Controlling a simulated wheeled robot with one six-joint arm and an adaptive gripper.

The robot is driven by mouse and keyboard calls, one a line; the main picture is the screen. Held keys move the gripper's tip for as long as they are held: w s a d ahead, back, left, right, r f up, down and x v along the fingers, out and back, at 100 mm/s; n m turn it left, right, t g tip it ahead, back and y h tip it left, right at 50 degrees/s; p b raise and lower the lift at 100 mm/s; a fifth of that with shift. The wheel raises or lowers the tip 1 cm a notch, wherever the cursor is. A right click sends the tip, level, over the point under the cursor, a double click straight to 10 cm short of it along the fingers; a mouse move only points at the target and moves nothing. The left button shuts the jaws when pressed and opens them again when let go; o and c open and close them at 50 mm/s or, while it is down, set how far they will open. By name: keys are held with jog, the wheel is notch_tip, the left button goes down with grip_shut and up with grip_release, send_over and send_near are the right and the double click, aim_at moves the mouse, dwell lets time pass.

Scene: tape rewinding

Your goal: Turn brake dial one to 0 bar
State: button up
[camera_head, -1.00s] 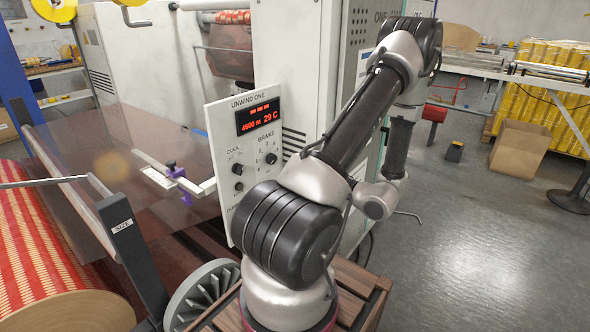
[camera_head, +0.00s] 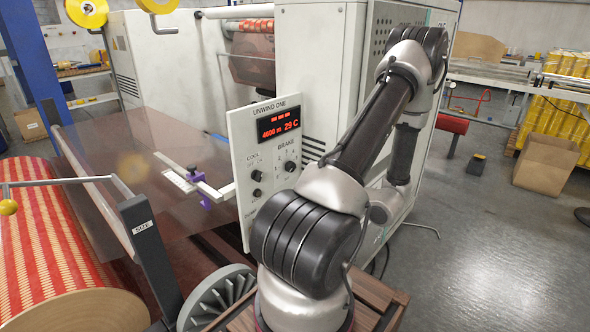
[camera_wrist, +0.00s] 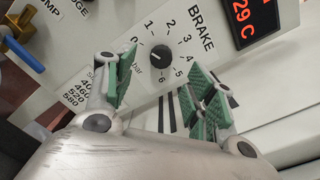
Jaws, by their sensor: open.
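In the head view the brake dial (camera_head: 290,166) sits at the panel's right side, just left of my arm. My gripper (camera_wrist: 160,78) is open, its green-padded fingers spread on the lower left and lower right of the dial. Nothing is between them, and they appear apart from the knob. In the head view my gripper is hidden.
A red display (camera_head: 279,126) reads 4600 m and 29 C above the dial. A second black knob (camera_head: 257,175), marked COOL, is left of it. A purple clamp (camera_head: 198,177) on a bar and a red-striped roll (camera_head: 50,230) lie left. Open floor (camera_head: 480,240) is right.

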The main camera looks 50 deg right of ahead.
aim_at(293, 167)
jog(key=w+m, duration=0.2)
jog(key=m, duration=0.1)
jog(key=w+m, duration=0.6)
jog(key=m, duration=0.1)
jog(key=shift+d, duration=0.2)
